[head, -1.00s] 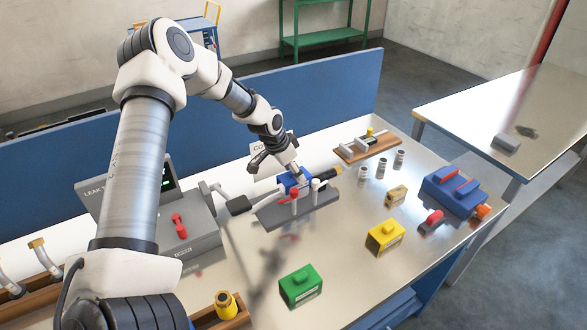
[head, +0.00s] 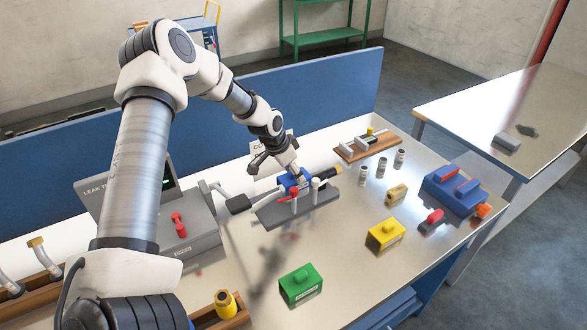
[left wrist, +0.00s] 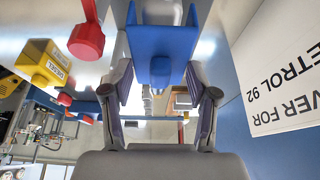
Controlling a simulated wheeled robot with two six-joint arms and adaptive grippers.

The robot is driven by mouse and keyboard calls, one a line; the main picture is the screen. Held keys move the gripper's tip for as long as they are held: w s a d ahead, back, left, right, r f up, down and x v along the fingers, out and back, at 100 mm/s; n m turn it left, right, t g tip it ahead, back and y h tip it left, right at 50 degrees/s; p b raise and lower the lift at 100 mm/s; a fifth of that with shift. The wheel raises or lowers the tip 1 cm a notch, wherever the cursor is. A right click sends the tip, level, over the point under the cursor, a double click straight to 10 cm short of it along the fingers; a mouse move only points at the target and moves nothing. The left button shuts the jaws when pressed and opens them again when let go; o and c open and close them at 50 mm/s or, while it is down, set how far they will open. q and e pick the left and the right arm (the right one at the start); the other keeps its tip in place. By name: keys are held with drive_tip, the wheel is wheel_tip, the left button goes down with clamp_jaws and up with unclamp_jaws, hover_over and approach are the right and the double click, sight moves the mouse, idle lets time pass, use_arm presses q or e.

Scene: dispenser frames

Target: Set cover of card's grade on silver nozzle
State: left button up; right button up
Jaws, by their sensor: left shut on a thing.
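A blue cover (head: 291,180) sits at the nozzle held in the grey stand (head: 300,207), below my left gripper (head: 296,174). In the left wrist view, the blue cover (left wrist: 160,42) lies between the two fingers of my left gripper (left wrist: 164,88), which is shut on it. The cover hides part of the nozzle, so I cannot tell how fully it is seated. The card (left wrist: 285,75) reads "...VER FOR ...ETROL 92" in the left wrist view, partly cut off. In the head view the arm hides much of the card. My right gripper is not in view.
A green cover (head: 300,284), a yellow cover (head: 386,235) and a small tan block (head: 397,194) stand on the bench. A blue block with red parts (head: 452,191) is at the right. A grey leak tester (head: 186,224) stands left of the stand. The bench front is partly clear.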

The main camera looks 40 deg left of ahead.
use_arm(q)
drive_tip(key=shift+f+b, duration=0.75)
drive_tip(key=shift+f, duration=0.25)
drive_tip(key=o, duration=1.2)
drive_tip(key=shift+o, duration=0.2)
drive_tip(key=v, duration=1.2)
